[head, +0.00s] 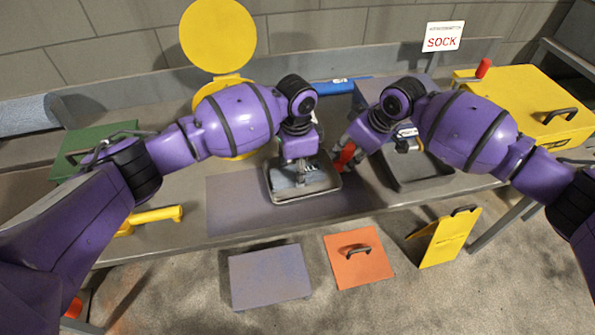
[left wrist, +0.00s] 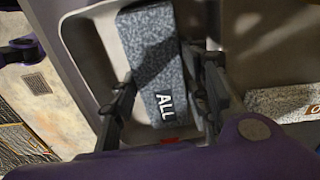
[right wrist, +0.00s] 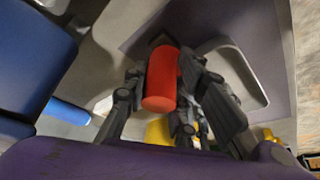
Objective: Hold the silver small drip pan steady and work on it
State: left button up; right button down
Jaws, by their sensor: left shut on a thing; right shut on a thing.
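The silver small drip pan (head: 318,191) lies on the purple mat at the front of the bench. My left gripper (head: 300,178) reaches down over it, shut on a grey speckled block marked ALL (left wrist: 153,55). The block is inside the pan; whether it presses on the floor is hidden. My right gripper (head: 343,160) is at the pan's right rim, shut on a red cylindrical grip (right wrist: 160,80). The pan's rim also shows beside that grip in the right wrist view (right wrist: 258,88). I cannot tell whether the grip is joined to the pan.
A larger dark pan (head: 425,182) sits just right of the mat. Bare purple mat (head: 230,205) shows left of the small pan. A yellow tool (head: 155,216) lies at the front left. A blue cylinder (head: 335,86) and yellow round lid (head: 217,35) are behind; a yellow box (head: 530,95) is right.

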pick_arm(q)
jog(key=shift+w+a, duration=0.1)
jog(key=shift+w, duration=0.2)
jog(key=shift+s, duration=0.15)
jog(key=shift+s+d+f, duration=0.15)
jog(key=shift+s+d, duration=0.1)
jog(key=shift+s, duration=0.35)
jog(key=shift+s+d, duration=0.25)
jog(key=shift+s, duration=0.3)
jog(key=shift+w+a, duration=0.3)
jog(key=shift+w, duration=0.35)
jog(key=shift+w+a, duration=0.3)
jog(key=shift+w, duration=0.35)
jog(key=shift+s+d, duration=0.35)
jog(key=shift+s, duration=0.35)
jog(key=shift+s+d, duration=0.2)
jog(key=shift+s, duration=0.4)
